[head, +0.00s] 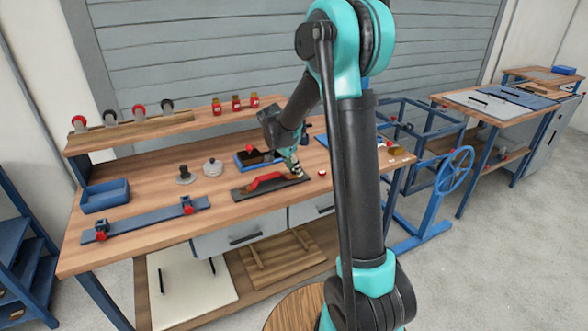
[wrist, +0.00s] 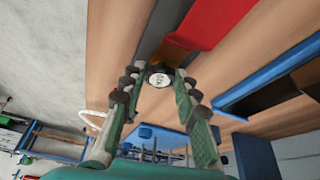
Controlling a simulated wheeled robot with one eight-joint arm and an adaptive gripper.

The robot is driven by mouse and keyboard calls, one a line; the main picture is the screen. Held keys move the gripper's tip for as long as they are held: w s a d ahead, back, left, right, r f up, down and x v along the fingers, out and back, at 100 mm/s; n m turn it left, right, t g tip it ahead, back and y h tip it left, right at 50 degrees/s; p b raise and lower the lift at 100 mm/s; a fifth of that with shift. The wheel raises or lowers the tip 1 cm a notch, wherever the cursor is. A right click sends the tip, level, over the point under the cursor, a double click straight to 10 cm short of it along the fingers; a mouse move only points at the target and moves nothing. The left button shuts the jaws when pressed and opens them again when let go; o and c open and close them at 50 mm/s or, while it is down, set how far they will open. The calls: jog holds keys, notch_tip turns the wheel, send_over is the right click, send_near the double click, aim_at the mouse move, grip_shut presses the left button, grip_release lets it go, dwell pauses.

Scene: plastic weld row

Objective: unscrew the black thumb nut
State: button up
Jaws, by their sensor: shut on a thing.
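My gripper (head: 296,172) points down at the right end of a dark board (head: 243,194) on the workbench. In the wrist view its two green-and-dark fingers (wrist: 160,77) close in on a small round piece with a dark rim and a pale, marked face, which I take to be the black thumb nut (wrist: 159,80). The fingertips are shut on its sides. In the head view the nut is hidden by the fingers. A red body (head: 267,180) lies on the board just left of the gripper; it also shows in the wrist view (wrist: 215,20).
A blue tray (head: 240,165) with dark contents stands close behind the board. A black knob-like piece (head: 185,177) and a silver lidded piece (head: 212,167) stand to the left. A blue rail (head: 150,218) with red-ended clamps lies front left. Bare bench separates rail and board.

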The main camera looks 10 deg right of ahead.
aim_at(296, 176)
jog(key=n+t+y, duration=0.1)
jog(key=n, duration=0.2)
jog(key=shift+d, duration=0.15)
jog(key=n+y, duration=0.1)
jog(key=n, duration=0.3)
jog(key=shift+d+r+t, duration=0.1)
jog(key=shift+d+t, duration=0.05)
jog(key=shift+t, duration=0.25)
jog(key=n+y, duration=0.1)
jog(key=n, duration=0.3)
jog(key=shift+d+y, duration=0.1)
jog(key=shift+y, duration=0.3)
jog(key=n+y, duration=0.1)
jog(key=n, duration=0.2)
jog(key=shift+d+n, duration=0.15)
jog(key=shift+n, duration=0.25)
jog(key=shift+r, duration=1.1)
jog(key=shift+s+r, duration=0.1)
jog(key=shift+r, duration=1.25)
jog(key=shift+r, duration=0.1)
